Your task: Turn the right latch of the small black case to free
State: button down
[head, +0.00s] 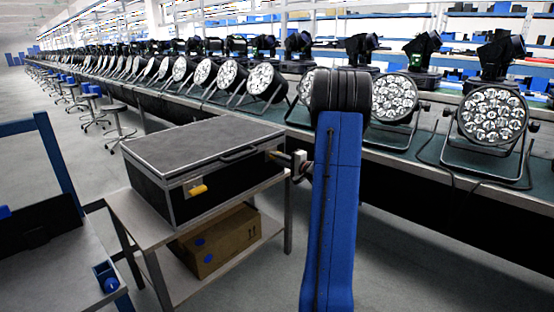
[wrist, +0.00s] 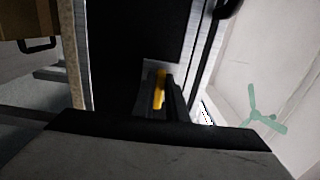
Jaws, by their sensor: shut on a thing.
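The small black case (head: 205,148) lies closed on a cart, with a grey top and metal edges. Its left latch (head: 198,189) has a yellow handle and stands apart from my gripper. The right latch (head: 272,153) is on the same front face, partly hidden by my gripper (head: 287,158). In the wrist view the yellow handle of the right latch (wrist: 159,88) shows on its pale plate, with my gripper's dark fingers (wrist: 167,96) at it. My gripper is shut on this handle. The handle's exact angle is hard to tell.
The cart (head: 130,215) carries a cardboard box (head: 218,240) on its lower shelf. A long green bench (head: 420,155) with par cans (head: 492,115) runs behind and to the right. A blue-framed stand (head: 50,150) is at the left. Grey floor lies open around the cart.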

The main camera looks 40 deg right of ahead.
jog(key=shift+f, duration=0.1)
jog(key=c, duration=1.8)
grip_release()
jog(key=shift+o, duration=0.2)
jog(key=s+d, duration=0.1)
jog(key=s, duration=1.6)
jog(key=shift+s+d, duration=0.15)
jog(key=shift+s, duration=0.05)
